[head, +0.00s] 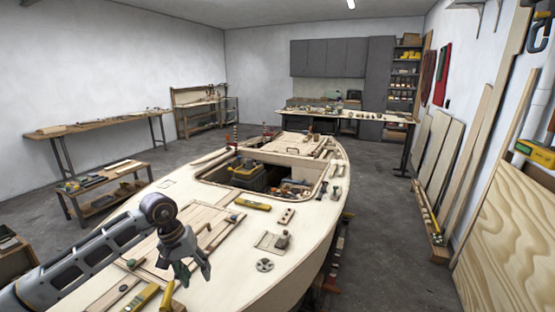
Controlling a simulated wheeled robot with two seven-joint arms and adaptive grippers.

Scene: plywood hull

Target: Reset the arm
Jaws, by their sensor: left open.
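My left arm comes in from the lower left over the plywood hull (300,238). My left gripper (193,276) hangs above the near left part of the deck, fingers pointing down. Its fingers are apart and I see nothing between them. Whether the fingertips touch the deck is hard to tell. My right arm and gripper are not in this view.
The deck has an open hatch (213,174) with tools inside. A yellow level (253,204), a round fitting (264,265) and other small parts lie on the deck. Workbenches stand at the left (95,126) and back. Plywood sheets (515,235) lean at the right.

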